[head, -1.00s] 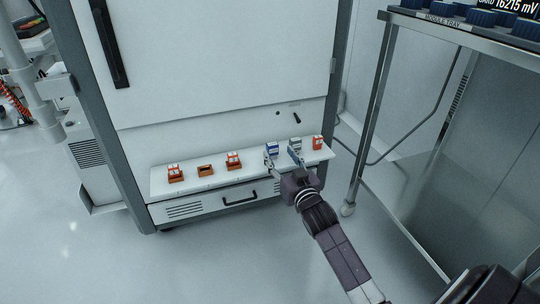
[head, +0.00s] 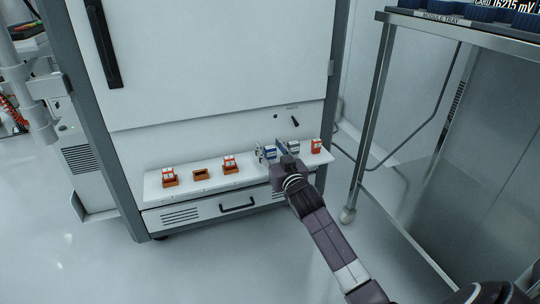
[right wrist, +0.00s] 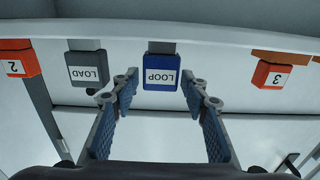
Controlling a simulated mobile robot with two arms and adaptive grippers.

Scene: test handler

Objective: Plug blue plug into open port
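The blue plug (head: 270,153), labelled LOOP in the right wrist view (right wrist: 161,75), sits on the white ledge of the cabinet. My right gripper (head: 274,158) is open at the blue plug. In the right wrist view its fingertips (right wrist: 159,86) stand on either side of the plug, with a small gap on both sides. The open port (head: 202,174) is an empty orange socket on the same ledge, left of the blue plug, between two filled orange sockets. My left gripper is not in view.
A grey plug (right wrist: 87,69) labelled LOAD and an orange plug marked 3 (right wrist: 273,74) flank the blue one. Orange plugs (head: 169,178) (head: 230,164) (head: 316,146) stand along the white ledge (head: 245,179). A metal cart (head: 375,110) stands at right.

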